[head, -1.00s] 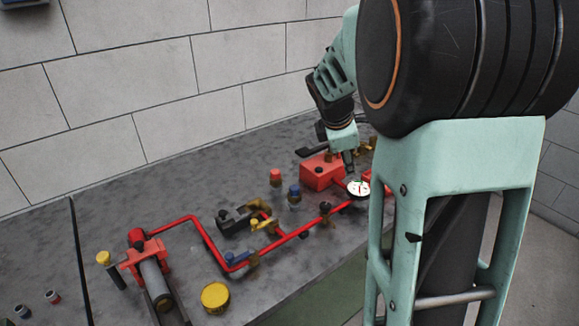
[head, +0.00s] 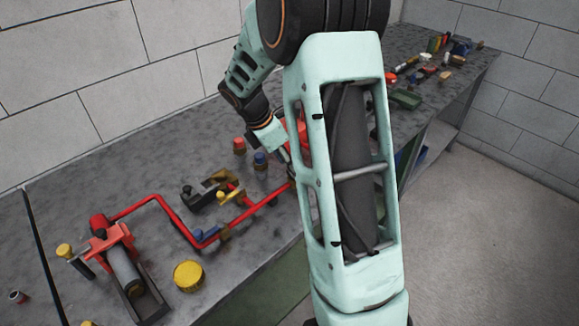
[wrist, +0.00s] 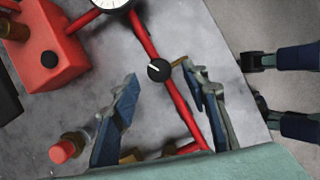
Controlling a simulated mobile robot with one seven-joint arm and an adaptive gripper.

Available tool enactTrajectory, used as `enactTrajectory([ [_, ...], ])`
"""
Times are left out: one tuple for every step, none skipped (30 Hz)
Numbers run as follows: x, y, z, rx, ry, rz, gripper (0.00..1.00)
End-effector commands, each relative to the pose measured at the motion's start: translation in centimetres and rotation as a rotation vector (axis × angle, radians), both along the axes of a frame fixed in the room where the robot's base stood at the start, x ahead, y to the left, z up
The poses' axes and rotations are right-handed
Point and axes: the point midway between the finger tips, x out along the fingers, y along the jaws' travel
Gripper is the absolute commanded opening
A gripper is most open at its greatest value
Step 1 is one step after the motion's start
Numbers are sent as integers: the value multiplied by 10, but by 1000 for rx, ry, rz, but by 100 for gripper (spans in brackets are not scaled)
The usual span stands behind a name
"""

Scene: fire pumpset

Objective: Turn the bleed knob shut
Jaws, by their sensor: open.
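A black round knob (wrist: 158,70) with a white mark on its top sits on the red pipe (wrist: 180,103) in the wrist view; it looks like the bleed knob. My gripper (wrist: 160,71) is open. One finger is to the left of the knob and one to the right, with nothing held between them. A small brass piece shows by the right fingertip; I cannot tell whether they touch. In the head view my gripper (head: 287,153) is over the pumpset, and my arm hides the knob there.
A white-faced gauge (wrist: 110,3) and a red box (wrist: 45,52) are near the gripper. A red-capped fitting (wrist: 68,148) is beside the left finger. The bench (head: 90,180) also carries a yellow round can (head: 188,276) and a yellow handle (head: 228,196). Tools lie at the far right.

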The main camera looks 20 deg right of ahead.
Motion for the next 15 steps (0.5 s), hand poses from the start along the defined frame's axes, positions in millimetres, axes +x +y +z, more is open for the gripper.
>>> enactTrajectory([
  [0, -3, -7, 0, 2, -1, 42],
  [0, -4, -10, 0, 1, 0, 42],
  [0, -6, -13, -1, 1, 0, 42],
  [1, -7, -15, -1, 0, 0, 42],
  [1, -7, -17, 0, 0, 0, 42],
  [1, -8, -19, 0, -1, 0, 42],
  [1, -8, -20, 0, -1, 0, 42],
  [1, -9, -20, 0, -1, 0, 42],
  [1, -9, -21, 0, -1, -1, 42],
  [1, -9, -21, 0, -1, -1, 42],
  [1, -9, -21, 0, -1, -1, 42],
  [1, -9, -21, 0, -1, -1, 42],
  [1, -9, -21, 0, -1, -1, 42],
  [1, -9, -21, 0, -1, -1, 42],
  [1, -9, -21, 0, -1, -1, 42],
])
